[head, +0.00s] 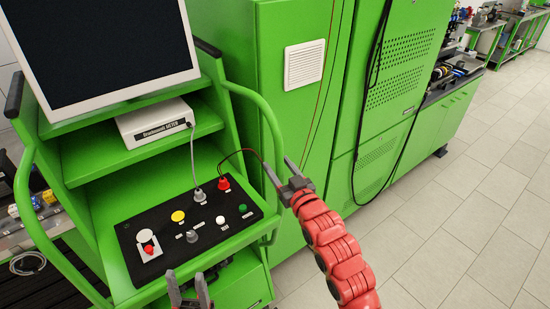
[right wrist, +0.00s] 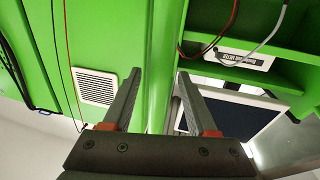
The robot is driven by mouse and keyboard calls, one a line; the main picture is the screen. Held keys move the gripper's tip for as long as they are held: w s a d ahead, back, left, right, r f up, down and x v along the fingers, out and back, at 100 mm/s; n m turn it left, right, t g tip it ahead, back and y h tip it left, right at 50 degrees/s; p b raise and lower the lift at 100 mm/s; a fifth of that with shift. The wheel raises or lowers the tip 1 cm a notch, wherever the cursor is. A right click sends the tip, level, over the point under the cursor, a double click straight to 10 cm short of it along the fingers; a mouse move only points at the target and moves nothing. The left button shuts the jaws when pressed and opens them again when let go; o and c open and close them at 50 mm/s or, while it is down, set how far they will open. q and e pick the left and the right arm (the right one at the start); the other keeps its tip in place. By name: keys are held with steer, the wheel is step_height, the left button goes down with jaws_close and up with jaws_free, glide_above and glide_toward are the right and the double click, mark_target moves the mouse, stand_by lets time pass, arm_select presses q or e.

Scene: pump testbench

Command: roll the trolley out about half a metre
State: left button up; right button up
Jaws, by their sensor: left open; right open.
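The green trolley (head: 85,165) stands at left in the head view, with a monitor on top, shelves and a sloped black control panel (head: 195,235). A bent green handle tube (head: 268,115) runs down its right side. My right gripper (head: 279,168) is open at this tube. In the right wrist view, a green upright bar (right wrist: 167,50) shows between or just beyond its open fingers (right wrist: 160,75); I cannot tell whether they touch it. My left gripper (head: 187,284) is open and empty at the bottom, by the panel's front edge. A left handle tube (head: 40,225) shows too.
A tall green cabinet (head: 275,120) with a white vent (head: 304,64) stands close right of the trolley. A black cable (head: 372,150) hangs on the neighbouring cabinet. Clear tiled floor (head: 460,210) lies at right. A bench with parts (head: 22,225) is at far left.

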steer(key=shift+x, duration=1.05)
steer(key=shift+w+a+p, duration=0.1)
steer(key=shift+w+p, duration=0.2)
steer(key=shift+p, duration=0.05)
jaws_close()
stand_by(0.6)
